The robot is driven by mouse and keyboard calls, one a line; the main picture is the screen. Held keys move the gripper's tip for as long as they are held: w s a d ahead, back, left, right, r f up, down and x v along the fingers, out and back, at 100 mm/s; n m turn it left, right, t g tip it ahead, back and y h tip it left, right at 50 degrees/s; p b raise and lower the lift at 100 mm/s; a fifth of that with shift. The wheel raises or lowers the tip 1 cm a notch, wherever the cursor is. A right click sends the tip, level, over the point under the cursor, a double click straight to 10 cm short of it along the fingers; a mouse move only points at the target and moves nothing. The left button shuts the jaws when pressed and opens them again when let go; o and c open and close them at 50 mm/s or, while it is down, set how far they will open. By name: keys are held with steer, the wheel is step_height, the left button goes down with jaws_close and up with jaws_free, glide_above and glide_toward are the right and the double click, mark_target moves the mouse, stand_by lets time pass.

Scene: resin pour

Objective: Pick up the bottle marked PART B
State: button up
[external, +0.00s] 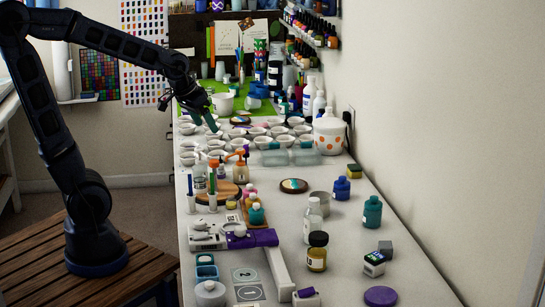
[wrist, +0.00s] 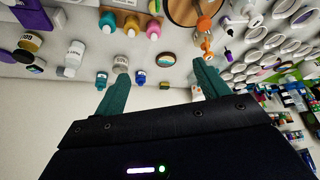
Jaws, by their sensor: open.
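No PART B marking can be read in either view, so I cannot tell which bottle carries it. Two pump bottles with orange tops stand on the bench in the external view: a pale one (external: 199,180) and an amber one (external: 241,172). Orange pump tops (wrist: 204,24) also show at the top of the wrist view. A white bottle (external: 313,222) and an amber bottle with a black cap (external: 317,255) stand nearer the front. My gripper (external: 205,114) is open and empty, above the left side of the white cups. Its teal fingers (wrist: 160,74) are spread apart in the wrist view.
Many white cups (external: 257,131) cover the middle of the bench. A white tub with orange dots (external: 329,136) stands near the wall. Teal (external: 372,213) and blue (external: 341,189) bottles stand at right. A purple-and-white caliper-like tool (external: 262,238) lies in front.

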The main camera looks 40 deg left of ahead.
steer(key=w+d+f+m+h, duration=0.1)
steer(key=w+d+f+m, duration=0.15)
steer(key=d, duration=0.55)
steer(key=w+d+f+m, duration=0.1)
steer(key=d+f, duration=0.3)
steer(key=d, duration=0.5)
steer(key=m+h, duration=0.2)
glide_toward(313, 216)
steer(key=w+a, duration=0.2)
steer(key=w, duration=0.1)
steer(key=shift+s+d+f+x, duration=0.1)
steer(key=shift+s+x, duration=0.1)
steer(key=shift+x, duration=1.65)
steer(key=shift+s+d+f+x, duration=0.1)
steer(key=shift+s+x, duration=0.1)
steer(key=shift+x, duration=1.65)
steer(key=shift+s+x, duration=0.25)
steer(key=shift+x, duration=1.6)
steer(key=c, duration=1.2)
steer(key=shift+o, duration=0.2)
